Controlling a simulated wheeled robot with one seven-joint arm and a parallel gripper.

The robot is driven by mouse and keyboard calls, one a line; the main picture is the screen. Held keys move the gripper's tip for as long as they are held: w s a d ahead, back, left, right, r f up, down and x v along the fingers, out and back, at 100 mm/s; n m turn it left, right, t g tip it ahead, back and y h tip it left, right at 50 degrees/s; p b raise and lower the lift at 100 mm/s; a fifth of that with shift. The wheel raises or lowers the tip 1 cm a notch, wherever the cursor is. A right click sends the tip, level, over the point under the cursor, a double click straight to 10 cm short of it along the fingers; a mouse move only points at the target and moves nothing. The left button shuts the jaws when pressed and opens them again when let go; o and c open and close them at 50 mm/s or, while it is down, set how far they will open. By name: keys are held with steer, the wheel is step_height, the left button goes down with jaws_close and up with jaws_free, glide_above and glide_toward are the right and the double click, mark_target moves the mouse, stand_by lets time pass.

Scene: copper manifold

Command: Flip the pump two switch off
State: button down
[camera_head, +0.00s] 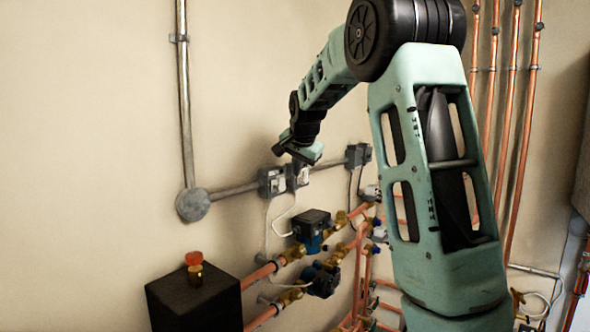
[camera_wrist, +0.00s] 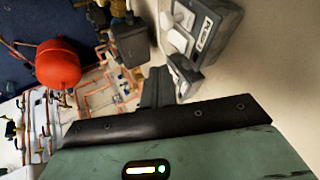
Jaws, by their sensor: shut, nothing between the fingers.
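Two grey switch boxes sit side by side on the wall conduit, the left one (camera_head: 272,181) and the right one (camera_head: 298,174). A third box (camera_head: 358,155) is further right. I cannot tell from the head view which is for pump two. My gripper (camera_wrist: 170,84) is shut and empty, close to a grey box with pale switches (camera_wrist: 190,27) in the wrist view. Its label is too small to read, and contact is unclear. In the head view my gripper (camera_head: 300,160) is at the right box of the pair and partly covers it. The switch position is unclear.
Below the boxes are a blue pump (camera_head: 311,228), a lower pump (camera_head: 322,280) and copper pipes (camera_head: 264,272). A black block (camera_head: 195,300) bears a red-topped brass fitting (camera_head: 194,266). The wrist view shows a red vessel (camera_wrist: 62,63). The wall at left is mostly bare.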

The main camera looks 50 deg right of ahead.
steer(key=w+b+v, duration=0.1)
steer(key=b+v, duration=0.2)
steer(key=v, duration=0.7)
steer(key=shift+w+r, duration=0.15)
steer(key=shift+r, duration=0.25)
